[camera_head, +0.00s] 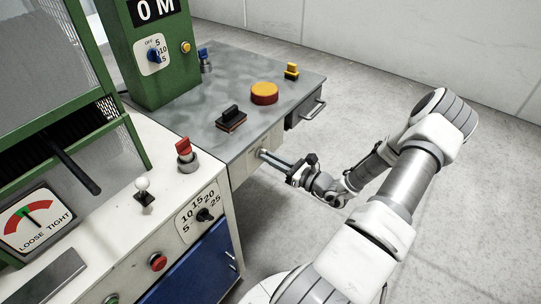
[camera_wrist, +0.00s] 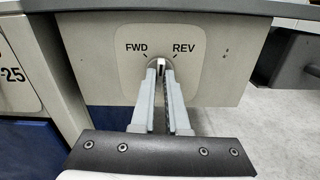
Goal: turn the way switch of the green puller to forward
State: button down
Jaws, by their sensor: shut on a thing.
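The way switch (camera_wrist: 161,66) sits on a pale plate on the front of the grey-topped bench, with FWD printed at its upper left and REV at its upper right. The part of its knob that shows stands about upright, between the two marks. My gripper (camera_wrist: 161,75) is shut on the knob, and its fingers hide most of it. In the head view my gripper (camera_head: 268,156) reaches the bench front from the right. The green puller (camera_head: 150,55) stands on the bench at the upper left, with a display reading "0 M".
The bench top (camera_head: 215,100) holds a red-and-yellow button (camera_head: 264,93), a black-handled block (camera_head: 231,118) and a small yellow-and-black switch (camera_head: 291,71). A drawer handle (camera_head: 314,110) sticks out at right. A white cabinet (camera_head: 120,225) with knobs stands at left. The floor at right is clear.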

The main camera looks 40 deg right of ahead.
jog(key=shift+f+n+b, duration=0.1)
jog(key=shift+n+b, duration=0.25)
jog(key=shift+n, duration=4.55)
jog(key=c, duration=0.9)
grip_release()
jog(key=p+v, duration=0.2)
jog(key=v, duration=1.5)
jog(key=shift+s+d, duration=0.1)
jog(key=shift+s, duration=0.15)
